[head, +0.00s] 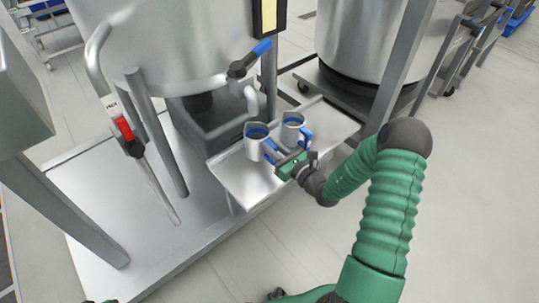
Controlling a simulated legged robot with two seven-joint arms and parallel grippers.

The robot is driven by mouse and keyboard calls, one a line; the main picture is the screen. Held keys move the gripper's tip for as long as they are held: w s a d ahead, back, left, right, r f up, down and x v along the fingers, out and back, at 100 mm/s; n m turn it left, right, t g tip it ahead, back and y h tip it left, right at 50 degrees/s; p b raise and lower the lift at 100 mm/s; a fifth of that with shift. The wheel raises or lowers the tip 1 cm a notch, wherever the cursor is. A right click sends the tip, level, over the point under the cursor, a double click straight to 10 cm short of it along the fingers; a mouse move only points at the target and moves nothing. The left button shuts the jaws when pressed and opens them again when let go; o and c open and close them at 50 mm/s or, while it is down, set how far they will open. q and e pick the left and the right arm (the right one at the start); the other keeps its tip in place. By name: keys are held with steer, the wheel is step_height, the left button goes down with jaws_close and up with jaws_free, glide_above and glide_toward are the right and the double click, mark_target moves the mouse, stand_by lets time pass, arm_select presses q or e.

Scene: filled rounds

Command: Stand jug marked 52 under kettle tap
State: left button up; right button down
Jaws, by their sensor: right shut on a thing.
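My right gripper (276,156) is shut on the blue handle of the left steel jug (254,147). This jug looks upright, at the tray or close above it; I cannot tell which. A second steel jug (292,134) with a blue handle stands just to its right on the steel tray (236,184). I cannot read a number on either jug. The kettle tap (250,92), with a blue lever, is on the front of the large steel kettle (175,45), above and behind the jugs. My left gripper is not in view.
A grey basin (207,118) sits below the kettle, left of the tray. A red-handled lever (124,129) and steel posts stand at the left. Another steel vessel (365,40) is behind at the right.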

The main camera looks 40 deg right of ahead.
steer(key=f+b, duration=0.1)
steer(key=w+f+b, duration=0.1)
steer(key=f+b, duration=0.1)
steer(key=f, duration=0.1)
steer(key=shift+w+d+b, duration=0.25)
steer(key=shift+d+b, duration=0.1)
steer(key=shift+d, duration=0.05)
steer(key=shift+r, duration=0.25)
steer(key=c, duration=1.3)
jaws_free()
steer(key=shift+f, duration=0.1)
